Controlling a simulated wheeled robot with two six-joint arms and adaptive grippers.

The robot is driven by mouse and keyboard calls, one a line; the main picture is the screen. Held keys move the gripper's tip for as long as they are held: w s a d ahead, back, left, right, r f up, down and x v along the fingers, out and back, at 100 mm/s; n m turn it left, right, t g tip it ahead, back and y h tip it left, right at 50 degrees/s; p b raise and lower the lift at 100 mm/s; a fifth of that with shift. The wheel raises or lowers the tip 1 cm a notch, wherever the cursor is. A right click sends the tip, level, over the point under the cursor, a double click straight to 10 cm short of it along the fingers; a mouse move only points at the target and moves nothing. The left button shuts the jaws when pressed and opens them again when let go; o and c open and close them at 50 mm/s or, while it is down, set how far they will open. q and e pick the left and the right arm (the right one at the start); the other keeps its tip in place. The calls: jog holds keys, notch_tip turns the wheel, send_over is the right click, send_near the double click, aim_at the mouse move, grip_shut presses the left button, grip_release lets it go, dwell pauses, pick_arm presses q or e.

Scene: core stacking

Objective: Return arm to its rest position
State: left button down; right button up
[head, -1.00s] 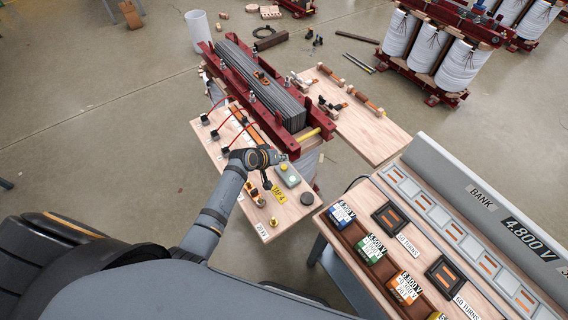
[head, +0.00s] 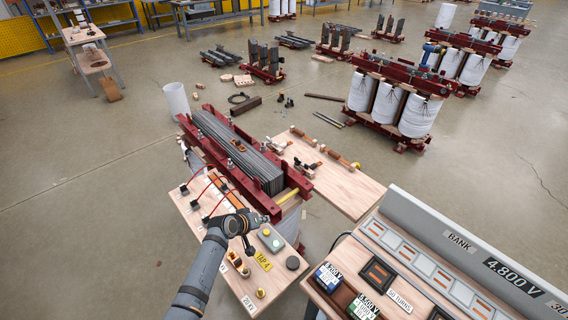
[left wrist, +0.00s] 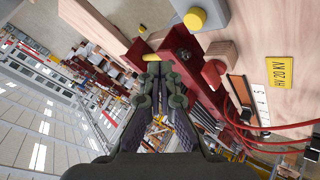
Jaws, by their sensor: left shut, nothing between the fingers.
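My left gripper (head: 262,218) is over the near end of the wooden control board (head: 236,286), close to the red-framed core (head: 240,150). In the left wrist view my left gripper (left wrist: 160,75) has its fingers together with nothing between them. The left forearm comes up from the bottom edge. My right gripper is in neither view.
A sloped bank console (head: 450,240) with labelled blocks stands at right. A wooden shelf board (head: 345,188) extends beside the core. A white cylinder (head: 176,100) stands behind it. Open floor (head: 80,200) lies at left. Other coil assemblies (head: 395,100) stand farther back.

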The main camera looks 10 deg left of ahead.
pick_arm(q)
jog(key=s+a+r+m+g+y, duration=0.2)
jog(key=s+r, duration=0.1)
jog(key=s, duration=0.6)
jog(key=s+a+r+m+g+y, duration=0.1)
jog(key=s+a+r, duration=0.25)
jog(key=s, duration=0.55)
jog(key=s+a+r+m+g+y, duration=0.15)
jog(key=s+r, duration=0.25)
jog(key=s, duration=0.5)
notch_tip(320, 180, down, 30)
jog(key=s+a+r+g, duration=0.1)
jog(key=s+a+g, duration=0.1)
jog(key=s+a, duration=0.1)
jog(key=s+f, duration=1.4)
jog(key=s, duration=0.3)
jog(key=shift+a+f, duration=0.15)
jog(key=shift+a, duration=0.1)
jog(key=shift+g, duration=0.25)
